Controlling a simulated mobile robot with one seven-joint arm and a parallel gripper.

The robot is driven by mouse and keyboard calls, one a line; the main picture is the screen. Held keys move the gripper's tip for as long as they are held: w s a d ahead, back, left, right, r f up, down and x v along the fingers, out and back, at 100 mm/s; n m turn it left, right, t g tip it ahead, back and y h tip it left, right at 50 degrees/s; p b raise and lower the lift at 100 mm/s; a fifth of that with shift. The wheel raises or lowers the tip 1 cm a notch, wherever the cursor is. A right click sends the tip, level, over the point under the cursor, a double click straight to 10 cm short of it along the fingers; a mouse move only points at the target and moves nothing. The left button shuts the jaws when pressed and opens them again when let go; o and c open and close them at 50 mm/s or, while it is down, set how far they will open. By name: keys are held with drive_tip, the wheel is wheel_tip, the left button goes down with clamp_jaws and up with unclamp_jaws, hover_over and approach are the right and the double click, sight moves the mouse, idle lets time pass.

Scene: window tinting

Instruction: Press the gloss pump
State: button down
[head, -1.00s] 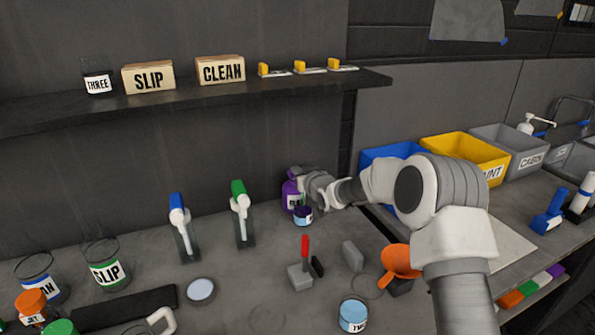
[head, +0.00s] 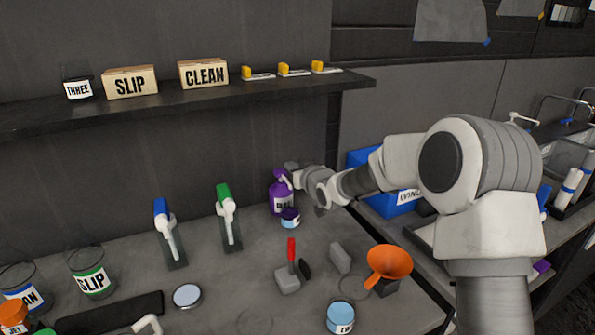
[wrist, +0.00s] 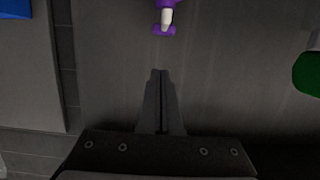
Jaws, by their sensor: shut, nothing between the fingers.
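The gloss pump is a purple bottle (head: 281,202) with a pale label, standing on the bench near the back wall in the head view. Its purple pump head with a white part (wrist: 166,17) shows at the top middle of the wrist view. I cannot tell whether any part touches the pump.
A blue bin (head: 398,203) is to the right, partly behind my arm. A shelf (head: 220,98) runs above.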

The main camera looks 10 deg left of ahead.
drive_tip(key=v, duration=0.3)
drive_tip(key=shift+s+d+r, duration=0.1)
drive_tip(key=shift+s, duration=0.1)
drive_tip(key=s+d+r+m+g+h, duration=0.15)
drive_tip(key=s+d+r+h, duration=0.25)
drive_tip(key=s+d, duration=0.5)
drive_tip(key=s+d+r+m+g+h, duration=0.15)
drive_tip(key=s+d+r+h, duration=0.35)
drive_tip(key=d, duration=0.7)
drive_tip(key=s+d+f+m+g+p, duration=0.1)
drive_tip(key=s+d, duration=0.3)
drive_tip(key=s, duration=0.9)
drive_tip(key=s+d+f+m+g, duration=0.1)
drive_tip(key=s+d, duration=0.4)
drive_tip(key=s, duration=0.8)
drive_tip(key=shift+s+f+m+g+p, duration=0.2)
drive_tip(key=shift+m+g+p, duration=0.15)
drive_tip(key=shift+m+g, duration=0.65)
